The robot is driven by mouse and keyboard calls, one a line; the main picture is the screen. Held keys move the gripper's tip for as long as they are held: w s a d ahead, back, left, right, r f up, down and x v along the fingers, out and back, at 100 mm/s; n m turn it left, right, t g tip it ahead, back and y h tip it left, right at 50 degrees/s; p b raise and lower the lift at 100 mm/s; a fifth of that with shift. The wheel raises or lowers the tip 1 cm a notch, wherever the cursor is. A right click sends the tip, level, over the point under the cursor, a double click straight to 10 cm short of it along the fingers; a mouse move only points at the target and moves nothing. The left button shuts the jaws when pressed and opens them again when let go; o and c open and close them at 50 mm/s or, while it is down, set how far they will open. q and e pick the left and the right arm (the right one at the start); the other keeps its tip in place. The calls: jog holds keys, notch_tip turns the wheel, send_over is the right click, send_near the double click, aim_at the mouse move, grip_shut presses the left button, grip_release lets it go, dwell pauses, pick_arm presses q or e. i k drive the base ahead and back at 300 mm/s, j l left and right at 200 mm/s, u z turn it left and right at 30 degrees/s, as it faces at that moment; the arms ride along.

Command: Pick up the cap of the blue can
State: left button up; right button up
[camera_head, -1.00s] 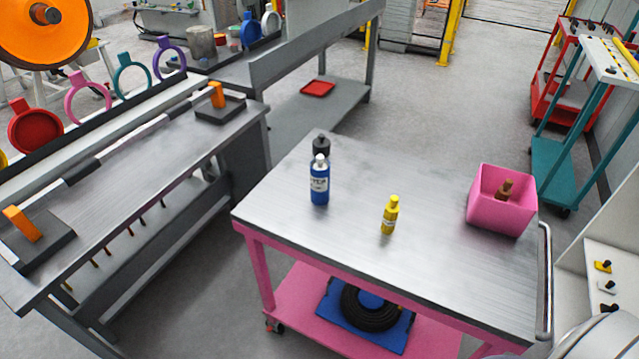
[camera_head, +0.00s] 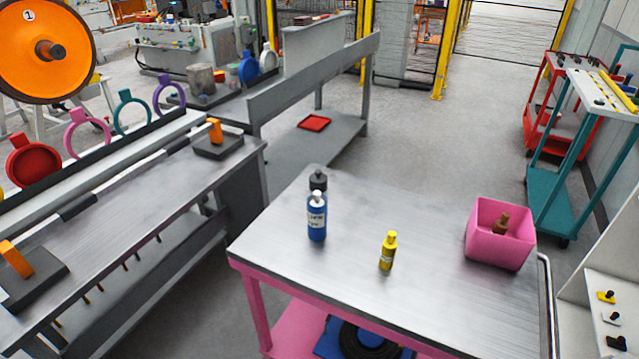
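The blue can (camera_head: 317,222) stands upright on the metal top of a pink cart (camera_head: 350,285), left of the top's middle. Its cap (camera_head: 317,196) is whitish and sits on top of the can. A black bottle or can (camera_head: 318,179) stands close behind it, partly hidden by the blue can. A smaller yellow bottle (camera_head: 387,252) stands to the right and nearer. Neither of my grippers is in view.
A pink open box (camera_head: 500,236) with a brown object inside stands at the cart's right. A grey workbench (camera_head: 120,220) runs along the left. Grey shelving (camera_head: 340,130) stands behind, and red and teal trolleys (camera_head: 545,190) are at the right. The floor between is clear.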

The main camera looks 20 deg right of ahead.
aim_at(318, 181)
jog(key=i+j+z, duration=0.25)
jog(key=i+j, duration=0.15)
jog(key=i+j+z, duration=0.25)
jog(key=i+j, duration=0.15)
jog(key=j, duration=0.1)
